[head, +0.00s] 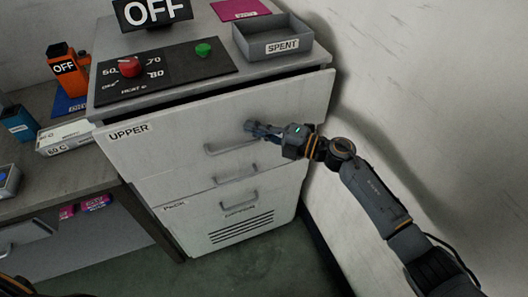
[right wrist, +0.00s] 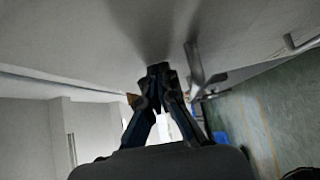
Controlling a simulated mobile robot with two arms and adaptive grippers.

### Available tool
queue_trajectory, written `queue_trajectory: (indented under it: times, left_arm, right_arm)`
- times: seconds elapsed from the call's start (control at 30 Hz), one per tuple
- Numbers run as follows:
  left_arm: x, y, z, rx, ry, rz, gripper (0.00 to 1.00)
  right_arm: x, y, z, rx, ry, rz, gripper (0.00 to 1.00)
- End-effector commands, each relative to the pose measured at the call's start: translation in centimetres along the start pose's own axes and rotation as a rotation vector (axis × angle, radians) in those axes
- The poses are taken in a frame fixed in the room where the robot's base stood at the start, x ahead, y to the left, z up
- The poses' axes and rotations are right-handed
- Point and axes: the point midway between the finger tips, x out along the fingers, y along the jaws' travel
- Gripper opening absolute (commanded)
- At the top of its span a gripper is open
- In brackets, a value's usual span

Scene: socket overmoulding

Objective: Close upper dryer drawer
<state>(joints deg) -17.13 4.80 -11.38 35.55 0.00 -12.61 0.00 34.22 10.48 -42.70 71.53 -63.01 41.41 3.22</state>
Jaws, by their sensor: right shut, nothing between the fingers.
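The upper dryer drawer (head: 170,150) has a pale front marked UPPER. Its front stands a little forward of the cabinet top, with a dark gap along its upper edge. Its bar handle (head: 226,147) is on the right part of the front. My right gripper (head: 252,128) is shut and empty, with its fingertips at the drawer front just above the handle's right end. In the right wrist view the closed fingertips (right wrist: 158,70) are at or very near the pale front, beside a metal handle (right wrist: 194,65). My left gripper is not in view.
Lower drawer fronts with handles (head: 240,200) are below. On the cabinet top are a control panel (head: 215,68) with red and green knobs, an OFF sign (head: 150,12) and a grey SPENT tray (head: 243,46). A wall (head: 430,100) stands close on the right; a bench (head: 50,185) is left.

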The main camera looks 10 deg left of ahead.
Motion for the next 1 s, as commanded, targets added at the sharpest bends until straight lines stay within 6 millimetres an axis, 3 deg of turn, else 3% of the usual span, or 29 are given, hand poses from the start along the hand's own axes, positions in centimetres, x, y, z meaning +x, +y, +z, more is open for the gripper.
queue_trajectory:
  times: [0.1, 0.4, 0.87, 1.0]
  left_arm:
    - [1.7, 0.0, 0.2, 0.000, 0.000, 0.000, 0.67]
    - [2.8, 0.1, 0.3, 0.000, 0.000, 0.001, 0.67]
    - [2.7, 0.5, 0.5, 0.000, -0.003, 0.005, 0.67]
    - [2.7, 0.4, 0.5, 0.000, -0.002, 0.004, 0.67]
  right_arm:
    - [1.3, -0.4, 1.3, 0.000, 0.000, 0.001, 0.00]
    - [2.7, -0.1, 2.7, 0.001, 0.000, 0.000, 0.00]
    - [2.8, 0.3, 3.0, -0.001, -0.006, 0.004, 0.00]
    - [1.6, 0.2, 3.1, -0.002, -0.008, 0.004, 0.00]
